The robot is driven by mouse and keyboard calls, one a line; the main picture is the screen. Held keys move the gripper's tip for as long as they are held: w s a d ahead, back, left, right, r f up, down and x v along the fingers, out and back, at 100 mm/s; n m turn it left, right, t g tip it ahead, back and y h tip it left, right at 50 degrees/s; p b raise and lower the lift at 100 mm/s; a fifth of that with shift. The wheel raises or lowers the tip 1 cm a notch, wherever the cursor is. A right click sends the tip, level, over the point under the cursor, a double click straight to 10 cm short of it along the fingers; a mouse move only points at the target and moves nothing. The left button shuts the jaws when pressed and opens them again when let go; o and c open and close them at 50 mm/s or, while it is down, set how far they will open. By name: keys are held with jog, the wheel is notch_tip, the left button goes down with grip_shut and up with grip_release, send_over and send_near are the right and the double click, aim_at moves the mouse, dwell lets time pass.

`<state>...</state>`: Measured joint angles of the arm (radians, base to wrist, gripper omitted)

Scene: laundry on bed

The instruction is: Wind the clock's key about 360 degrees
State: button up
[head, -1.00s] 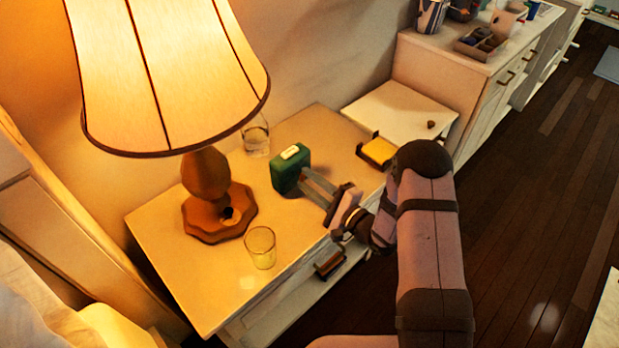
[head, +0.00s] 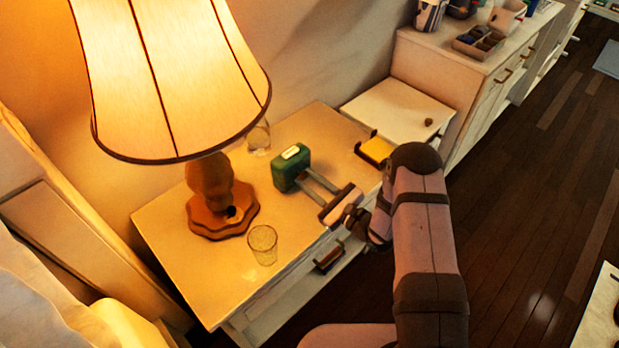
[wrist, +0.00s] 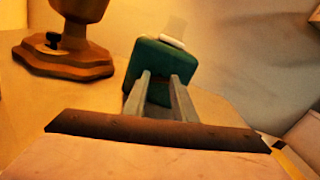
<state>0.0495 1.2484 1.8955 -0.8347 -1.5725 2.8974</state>
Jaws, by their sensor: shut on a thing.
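The clock (head: 290,167) is a small dark green box with a pale top piece, upright on the nightstand. It also shows in the wrist view (wrist: 160,62), straight ahead of my fingers. My gripper (head: 307,181) reaches it from the front right, with two grey fingers side by side and their tips at the clock's near face. It also shows in the wrist view (wrist: 159,78). The fingers are shut on the clock's key with a narrow gap between them. The key itself is hidden by the fingertips and too small to make out.
A lit lamp on a wooden base (head: 222,219) stands left of the clock. A clear glass (head: 263,246) stands at the nightstand's (head: 190,280) front, and another glass (head: 258,138) behind the clock. A yellow block in a dark holder (head: 375,151) lies to the right.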

jog(key=shift+m, duration=0.6)
jog(key=shift+p, duration=0.3)
jog(key=o, duration=1.1)
jog(key=shift+c, duration=0.2)
jog(key=shift+b+v, duration=0.65)
jog(key=shift+v, duration=3)
